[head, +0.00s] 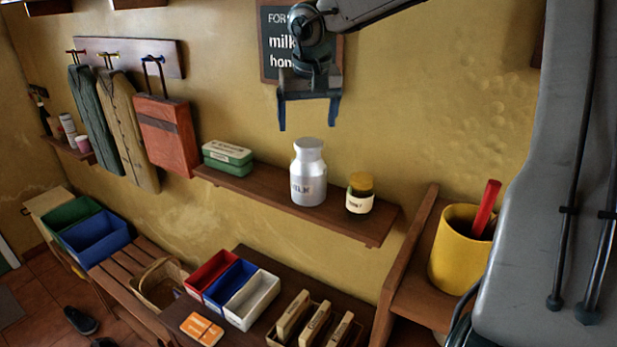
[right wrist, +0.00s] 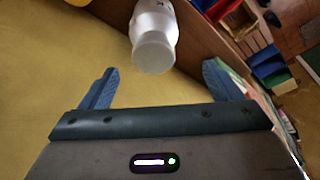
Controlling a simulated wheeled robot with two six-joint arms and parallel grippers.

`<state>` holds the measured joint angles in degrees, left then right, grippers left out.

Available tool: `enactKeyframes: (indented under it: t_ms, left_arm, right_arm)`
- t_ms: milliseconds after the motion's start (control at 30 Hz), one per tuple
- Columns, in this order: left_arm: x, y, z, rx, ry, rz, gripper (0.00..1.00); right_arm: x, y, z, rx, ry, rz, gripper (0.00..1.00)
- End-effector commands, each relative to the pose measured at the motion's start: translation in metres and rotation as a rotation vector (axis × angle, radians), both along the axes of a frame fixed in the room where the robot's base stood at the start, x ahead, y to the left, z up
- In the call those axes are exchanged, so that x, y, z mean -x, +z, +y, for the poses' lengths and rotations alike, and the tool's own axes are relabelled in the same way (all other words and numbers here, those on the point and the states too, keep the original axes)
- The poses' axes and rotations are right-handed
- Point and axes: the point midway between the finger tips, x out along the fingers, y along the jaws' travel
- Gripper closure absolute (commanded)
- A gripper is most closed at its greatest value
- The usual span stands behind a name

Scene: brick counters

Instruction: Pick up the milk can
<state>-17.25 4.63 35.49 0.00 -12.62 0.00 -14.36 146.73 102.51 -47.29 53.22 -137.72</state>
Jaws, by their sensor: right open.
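The milk can (head: 309,177) is a silver metal can with a narrow neck, a lid and the word MILK on it. It stands upright on a brown wall shelf (head: 262,192). My right gripper (head: 309,128) is open and empty above the can in the head view, its fingers pointing down. In the right wrist view, the can (right wrist: 153,38) shows beyond and between the two blue fingertips (right wrist: 156,80), apart from them. My left gripper is not in view.
A honey jar (head: 359,195) stands close to the can's right, and a green box (head: 227,157) stands to its left. A chalkboard (head: 270,62) hangs behind my right gripper. A yellow pot (head: 455,258) sits on a shelf at the right.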

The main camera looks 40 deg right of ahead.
Motion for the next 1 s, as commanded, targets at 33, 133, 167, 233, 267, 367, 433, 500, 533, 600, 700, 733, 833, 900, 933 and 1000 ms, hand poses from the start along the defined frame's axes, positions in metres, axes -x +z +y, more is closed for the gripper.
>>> enactKeyframes:
  t_ms: [33, 133, 167, 233, 267, 367, 433, 500, 533, 600, 700, 733, 833, 900, 933, 1000]
  left_arm:
    - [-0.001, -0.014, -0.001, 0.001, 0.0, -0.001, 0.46]
    - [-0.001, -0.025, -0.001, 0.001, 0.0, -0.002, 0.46]
    - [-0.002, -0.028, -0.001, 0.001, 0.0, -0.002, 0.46]
    - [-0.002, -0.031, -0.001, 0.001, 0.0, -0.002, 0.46]
    - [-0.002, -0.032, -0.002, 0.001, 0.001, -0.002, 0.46]
    - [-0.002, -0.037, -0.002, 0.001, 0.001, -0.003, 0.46]
    - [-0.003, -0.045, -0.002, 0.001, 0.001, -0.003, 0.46]
    - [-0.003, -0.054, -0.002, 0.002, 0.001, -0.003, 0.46]
    - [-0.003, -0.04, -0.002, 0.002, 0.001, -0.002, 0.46]
    - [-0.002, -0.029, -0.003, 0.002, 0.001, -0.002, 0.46]
    - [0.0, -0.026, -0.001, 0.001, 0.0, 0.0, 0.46]
    - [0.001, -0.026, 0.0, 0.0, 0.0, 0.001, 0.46]
    - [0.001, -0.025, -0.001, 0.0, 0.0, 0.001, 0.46]
    - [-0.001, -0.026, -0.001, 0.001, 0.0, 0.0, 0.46]
    - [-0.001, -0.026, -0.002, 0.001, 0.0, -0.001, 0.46]
    - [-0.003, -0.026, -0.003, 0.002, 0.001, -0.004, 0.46]
  right_arm:
    - [-0.002, -0.016, -0.001, -0.001, -0.001, 0.002, 0.15]
    - [-0.005, -0.029, -0.003, -0.001, -0.001, 0.003, 0.15]
    - [-0.006, -0.032, -0.004, -0.001, -0.001, 0.002, 0.15]
    - [-0.007, -0.035, -0.005, -0.001, -0.001, 0.001, 0.15]
    - [-0.008, -0.036, -0.005, -0.001, -0.001, 0.001, 0.15]
    - [-0.008, -0.041, -0.006, -0.002, -0.001, 0.0, 0.15]
    - [-0.009, -0.048, -0.008, -0.002, -0.001, 0.0, 0.15]
    - [-0.009, -0.056, -0.01, -0.001, 0.0, 0.0, 0.15]
    - [-0.009, -0.053, -0.011, -0.004, 0.0, 0.005, 0.15]
    - [-0.009, -0.062, -0.015, -0.005, 0.001, 0.006, 0.15]
    - [-0.013, -0.076, -0.016, -0.002, 0.0, 0.005, 0.15]
    - [-0.014, -0.078, -0.017, -0.002, 0.001, 0.004, 0.15]
    - [-0.015, -0.084, -0.017, -0.002, 0.0, 0.002, 0.15]
    - [-0.015, -0.085, -0.017, -0.002, -0.001, 0.001, 0.15]
    - [-0.015, -0.085, -0.017, -0.002, -0.001, 0.001, 0.15]
    - [-0.015, -0.085, -0.017, -0.002, -0.001, 0.001, 0.15]
